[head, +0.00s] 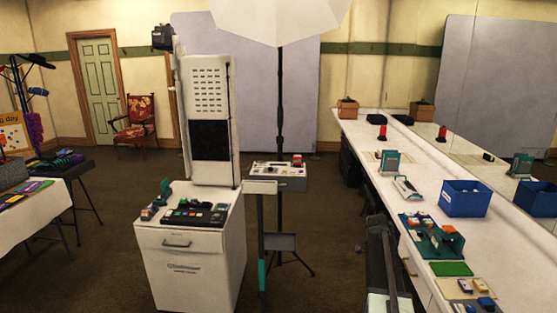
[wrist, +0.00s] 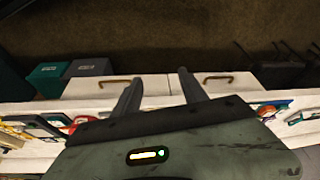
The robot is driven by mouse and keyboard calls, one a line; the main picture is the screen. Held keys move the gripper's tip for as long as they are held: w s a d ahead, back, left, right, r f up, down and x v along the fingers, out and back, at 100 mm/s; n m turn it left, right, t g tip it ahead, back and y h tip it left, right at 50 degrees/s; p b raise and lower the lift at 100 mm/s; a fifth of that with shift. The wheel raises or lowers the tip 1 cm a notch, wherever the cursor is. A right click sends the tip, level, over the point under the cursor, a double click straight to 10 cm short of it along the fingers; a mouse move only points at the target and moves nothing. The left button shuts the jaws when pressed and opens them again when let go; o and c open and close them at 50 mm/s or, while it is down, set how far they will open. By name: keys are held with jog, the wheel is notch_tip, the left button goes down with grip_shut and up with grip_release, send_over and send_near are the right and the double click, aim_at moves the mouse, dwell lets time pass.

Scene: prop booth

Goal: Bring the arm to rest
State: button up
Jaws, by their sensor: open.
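My gripper (wrist: 158,82) shows in the wrist view with its two grey fingers spread apart. Nothing is between them; the white drawer front of the counter shows behind the gap. The dark grey-green gripper body fills the lower middle of the wrist view and hides part of the counter top. In the head view my dark arm (head: 382,255) stands at the near left edge of the long white counter (head: 349,124). I cannot make out the fingers there.
The counter carries a blue bin (head: 466,199), a teal organiser (head: 432,240), a green mat (head: 451,269) and a red object (head: 382,133). A white cabinet (head: 190,262) stands left, with a light stand (head: 281,110) behind it. Carpet (head: 110,230) is open farther left.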

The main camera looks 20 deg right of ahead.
jog(key=a+f+n+t+y, duration=0.15)
jog(key=a+n, duration=0.55)
jog(key=a, duration=2.4)
jog(key=s+a+n+g+y, duration=0.1)
jog(key=s+a+n+y, duration=0.1)
jog(key=s+a+n, duration=0.8)
jog(key=shift+a+n+y, duration=0.35)
jog(key=shift+a+n, duration=0.55)
jog(key=shift+a, duration=0.45)
jog(key=shift+c, duration=0.2)
